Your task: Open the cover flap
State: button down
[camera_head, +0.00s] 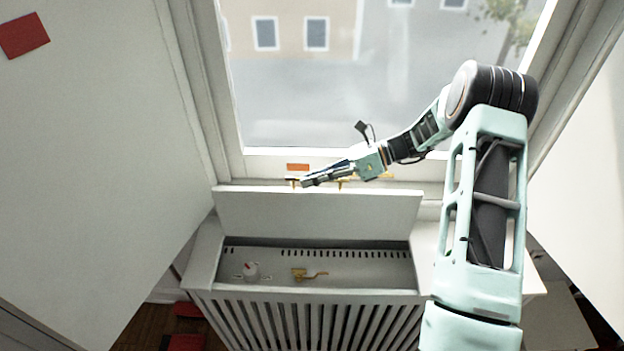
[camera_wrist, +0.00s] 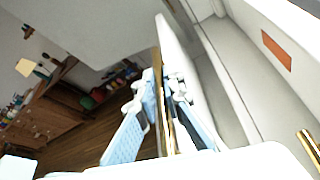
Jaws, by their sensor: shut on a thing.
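The white cover flap (camera_head: 318,212) stands raised along the back of the radiator cover, below the window. Its white panel also shows in the wrist view (camera_wrist: 178,48), with a thin gold-coloured strip along the near edge. My gripper (camera_head: 308,182) is at the flap's upper edge, left of its middle. In the wrist view my gripper (camera_wrist: 163,82) is shut with its fingers on both sides of the gold-edged flap. The exact contact is partly hidden by the fingers.
The open compartment holds a small white valve (camera_head: 250,270) and a brass valve (camera_head: 300,274). A slatted grille (camera_head: 310,318) forms the front. An orange block (camera_head: 298,167) is near the window sill. Walls close in on both sides.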

jog(key=shift+f, duration=0.1)
jog(key=c, duration=2)
grip_release()
jog(key=shift+c, duration=0.2)
jog(key=v, duration=1.2)
